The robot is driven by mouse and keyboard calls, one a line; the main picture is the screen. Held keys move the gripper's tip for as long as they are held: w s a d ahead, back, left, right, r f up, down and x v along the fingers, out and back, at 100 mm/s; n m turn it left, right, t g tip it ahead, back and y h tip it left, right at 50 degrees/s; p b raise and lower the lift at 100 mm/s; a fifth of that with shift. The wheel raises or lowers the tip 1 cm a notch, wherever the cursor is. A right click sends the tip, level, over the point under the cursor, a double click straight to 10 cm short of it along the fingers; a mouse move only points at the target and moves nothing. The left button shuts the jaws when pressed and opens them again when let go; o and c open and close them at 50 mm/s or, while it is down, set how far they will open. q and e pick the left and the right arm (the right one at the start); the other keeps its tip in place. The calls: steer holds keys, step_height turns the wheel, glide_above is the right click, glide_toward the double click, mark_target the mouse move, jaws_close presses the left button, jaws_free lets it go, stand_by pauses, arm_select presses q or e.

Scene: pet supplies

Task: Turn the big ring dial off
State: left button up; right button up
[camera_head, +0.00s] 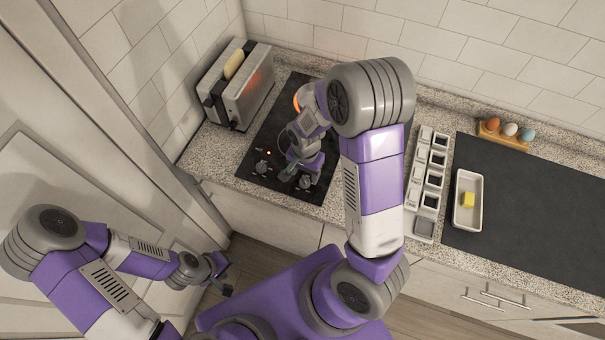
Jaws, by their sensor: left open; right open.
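The black cooktop (262,134) is set in the speckled counter. An orange glowing ring (298,97) shows at its back, partly hidden by my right arm. Two dials stand along its front: a left dial (262,168) and a right dial (305,182). A small red light (268,153) is lit behind the left dial. My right gripper (289,173) is open and points down low over the cooktop, between the dials and close to the right one. I cannot tell whether it touches that dial. My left gripper (223,284) is open and empty, low in front of the counter.
A toaster (240,85) with bread and a glowing side stands left of the cooktop. To the right are a rack of small containers (427,180), a white dish (468,214) with a yellow block, and an egg holder (502,138) on the counter.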

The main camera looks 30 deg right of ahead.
mark_target(305, 180)
step_height(305, 180, down, 4)
steer(key=shift+f, duration=0.2)
steer(key=c, duration=1)
steer(key=shift+c, duration=0.2)
